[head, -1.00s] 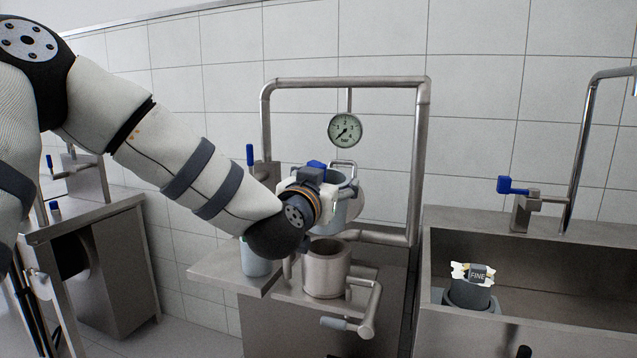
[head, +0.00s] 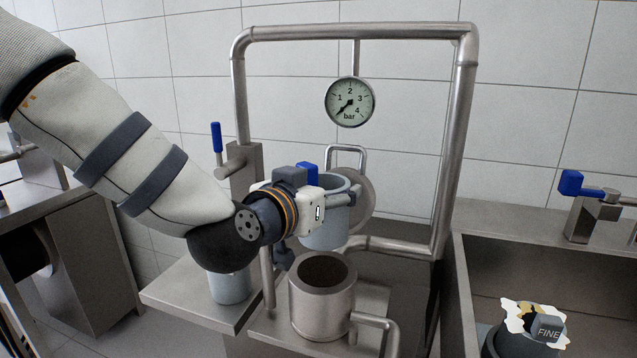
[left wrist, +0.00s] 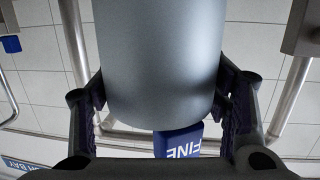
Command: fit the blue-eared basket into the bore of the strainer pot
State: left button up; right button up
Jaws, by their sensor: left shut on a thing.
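The blue-eared basket (head: 322,228) is a light grey-blue cylinder with blue ears. My left gripper (head: 312,208) is shut on it. The basket is held upright, above and slightly behind the strainer pot (head: 312,313) in the head view; they look apart. The pot is a steel cup with an open, dark bore. My gripper hides part of the basket's left side. In the left wrist view the basket (left wrist: 160,60) fills the space between the fingers, with a blue ear marked FINE below it. My right gripper is not in view.
A round lid (head: 364,205) with a loop handle stands open behind the basket. A pipe frame (head: 445,150) carries a gauge (head: 350,101). A light-blue cylinder (head: 230,288) stands left of the pot.

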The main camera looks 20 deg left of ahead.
aim_at(333, 234)
pick_arm(q)
jog(key=shift+w+f+b, duration=0.1)
jog(key=shift+f+b, duration=0.5)
jog(key=shift+f, duration=2.35)
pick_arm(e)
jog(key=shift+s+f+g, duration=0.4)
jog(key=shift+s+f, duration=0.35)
pick_arm(q)
jog(key=shift+r, duration=0.1)
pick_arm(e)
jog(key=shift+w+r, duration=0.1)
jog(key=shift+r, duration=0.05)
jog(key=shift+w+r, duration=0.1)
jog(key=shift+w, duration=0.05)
pick_arm(q)
jog(key=shift+p, duration=0.4)
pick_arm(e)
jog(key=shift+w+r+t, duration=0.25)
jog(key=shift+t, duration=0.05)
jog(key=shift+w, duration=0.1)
